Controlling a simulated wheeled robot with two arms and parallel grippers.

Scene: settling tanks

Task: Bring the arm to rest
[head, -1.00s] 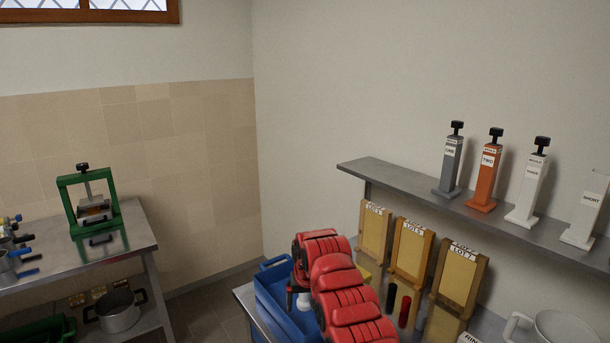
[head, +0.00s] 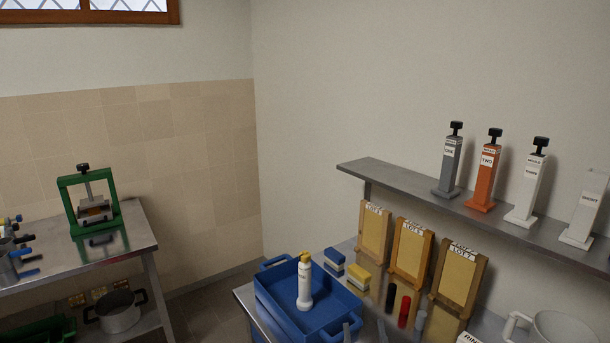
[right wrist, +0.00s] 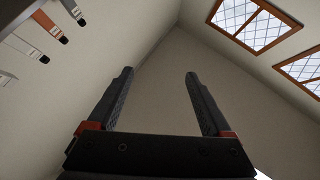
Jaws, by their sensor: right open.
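My right gripper (right wrist: 160,74) shows in the right wrist view with its two dark fingers apart and nothing between them. It points up toward the wall corner and windows, clear of any object. In the head view, small dark grey pieces show at the bottom edge by the blue tray (head: 276,318); I cannot tell whether they are its fingertips. The red arm is out of the head view. A white bottle (head: 305,284) with a yellow top stands upright in the blue tray. My left gripper is not in view.
On the right bench are sponges (head: 357,278), marker-like sticks (head: 404,311) and several wooden boards (head: 411,249). A wall shelf (head: 445,199) above holds several upright stamps. A green press (head: 90,204) stands on the left table. A pot (head: 117,311) sits below.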

